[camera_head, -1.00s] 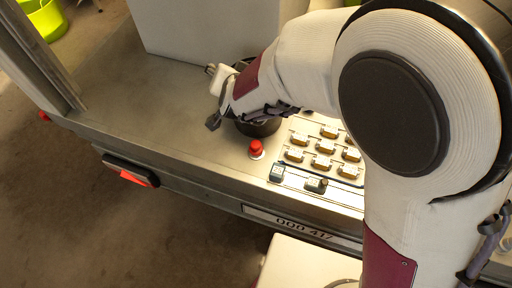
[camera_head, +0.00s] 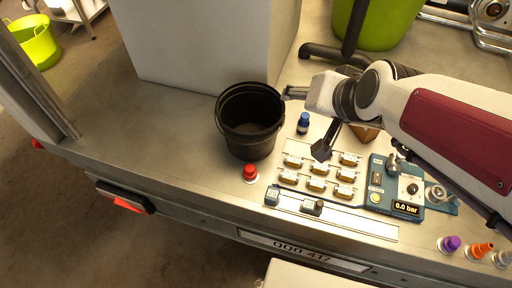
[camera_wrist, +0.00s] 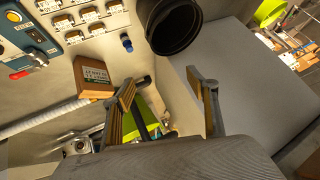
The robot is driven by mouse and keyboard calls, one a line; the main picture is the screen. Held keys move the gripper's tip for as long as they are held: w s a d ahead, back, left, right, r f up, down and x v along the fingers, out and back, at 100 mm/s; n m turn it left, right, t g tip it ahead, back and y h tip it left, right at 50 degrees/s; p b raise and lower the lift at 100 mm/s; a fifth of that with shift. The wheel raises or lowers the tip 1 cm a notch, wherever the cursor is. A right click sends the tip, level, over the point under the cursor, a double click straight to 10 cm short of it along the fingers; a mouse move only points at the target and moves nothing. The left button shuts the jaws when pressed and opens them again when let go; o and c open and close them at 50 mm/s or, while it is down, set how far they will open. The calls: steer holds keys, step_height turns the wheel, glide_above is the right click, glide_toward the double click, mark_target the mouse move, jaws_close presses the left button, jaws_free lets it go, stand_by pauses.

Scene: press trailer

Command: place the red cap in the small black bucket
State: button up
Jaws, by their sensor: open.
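The red cap (camera_head: 250,172) stands upright on a pale round base on the metal top near its front edge. The small black bucket (camera_head: 232,139) stands upright just behind it; its inside is dark and I see nothing in it. In the wrist view the bucket (camera_wrist: 172,40) is at the top, and the red cap does not show. My gripper (camera_head: 307,122) is to the right of the bucket, above the surface. In the wrist view its fingers (camera_wrist: 165,98) are spread apart with nothing between them.
Several metal blocks (camera_head: 318,172) sit in rows on a plate, beside a blue gauge panel (camera_head: 405,185). A large grey box (camera_head: 190,45) stands behind. Purple and orange caps are at lower right.

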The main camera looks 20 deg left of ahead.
mark_target(252, 171)
steer(key=s+d+m+g+h, duration=0.15)
steer(key=s+d+h, duration=0.35)
steer(key=s+d, duration=1.35)
steer(key=w+a+f+n+g, duration=0.1)
steer(key=w+a+f+n, duration=0.2)
steer(key=a+f, duration=0.4)
steer(key=w+a+f+n+g, duration=0.2)
steer(key=w+a+f, duration=0.3)
steer(key=f, duration=0.7)
steer(key=w+a+f+n+g, duration=0.1)
steer(key=w+a+f+n, duration=0.3)
steer(key=a+f, duration=0.6)
steer(key=shift+w+f+n+y, duration=0.1)
steer(key=shift+f+n+y, duration=0.15)
steer(key=shift+y, duration=0.05)
steer(key=shift+w+a+f+y, duration=0.25)
steer(key=shift+a+f, duration=0.2)
steer(key=shift+a, duration=0.15)
steer(key=shift+w+a+f+y, duration=0.15)
steer(key=shift+w+a+f, duration=0.1)
steer(key=shift+a+f, duration=0.25)
steer(key=w+a, duration=0.1)
steer(key=w+a+r+t+y, duration=0.1)
steer(key=a, duration=0.1)
steer(key=w+a+y, duration=0.1)
steer(key=a, duration=0.1)
steer(key=shift+w+a+r+t, duration=0.2)
steer(key=shift+w+r+t, duration=0.05)
steer(key=shift+r, duration=0.05)
steer(key=shift+f, duration=0.1)
